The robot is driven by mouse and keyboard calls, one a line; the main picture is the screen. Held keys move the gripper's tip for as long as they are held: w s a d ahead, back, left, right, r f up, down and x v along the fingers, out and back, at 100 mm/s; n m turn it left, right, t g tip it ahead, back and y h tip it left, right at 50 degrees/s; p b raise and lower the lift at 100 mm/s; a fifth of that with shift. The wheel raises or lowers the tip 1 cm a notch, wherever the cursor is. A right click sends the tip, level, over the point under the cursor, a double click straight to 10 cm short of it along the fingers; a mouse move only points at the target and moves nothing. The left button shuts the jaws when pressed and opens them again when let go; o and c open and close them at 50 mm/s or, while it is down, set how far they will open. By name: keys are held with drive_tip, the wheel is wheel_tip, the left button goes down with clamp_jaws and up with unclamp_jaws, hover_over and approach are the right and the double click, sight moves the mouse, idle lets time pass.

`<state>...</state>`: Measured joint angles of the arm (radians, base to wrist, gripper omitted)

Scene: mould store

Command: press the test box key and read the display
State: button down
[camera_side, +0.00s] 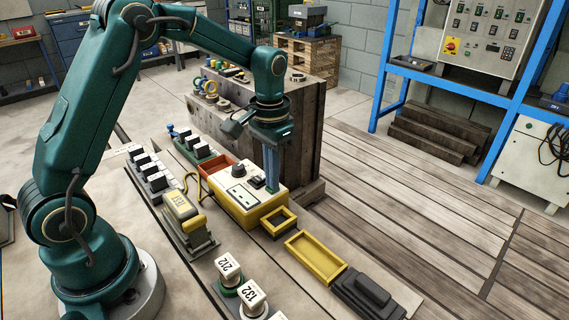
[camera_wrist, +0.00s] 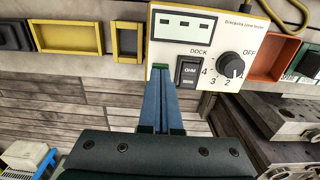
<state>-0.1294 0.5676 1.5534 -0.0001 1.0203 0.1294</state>
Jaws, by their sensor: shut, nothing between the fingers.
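The test box (camera_side: 262,212) is yellow with a white top and sits on the bench in the side view. In the wrist view its white panel (camera_wrist: 215,47) shows a display (camera_wrist: 183,25) with three small dark blocks; I can read no value. The dark key (camera_wrist: 188,72) is under the word DOCK, with a black knob (camera_wrist: 231,66) to its right. My gripper (camera_side: 272,187) is shut and empty, pointing down at the box's near right end. In the wrist view the fingertips (camera_wrist: 161,70) are left of the key, over the panel's edge. Contact with the box cannot be told.
An orange tray (camera_side: 213,166) adjoins the box. Yellow frames (camera_side: 317,258) and a dark stepped block (camera_side: 368,292) lie to the right. A yellow block (camera_side: 181,207) with a cable and numbered white-topped pieces (camera_side: 228,268) stand to the left and front. A large dark block stands behind.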

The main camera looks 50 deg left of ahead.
drive_tip(key=shift+r, duration=3.5)
drive_tip(key=s+d+r+t, duration=0.3)
drive_tip(key=s+r, duration=0.4)
drive_tip(key=r, duration=0.1)
drive_tip(key=s+d+f+t, duration=0.1)
drive_tip(key=s+f+t, duration=0.1)
drive_tip(key=s+f, duration=0.3)
drive_tip(key=s, duration=0.4)
drive_tip(key=shift+s+t, duration=0.15)
drive_tip(key=shift+t, duration=0.15)
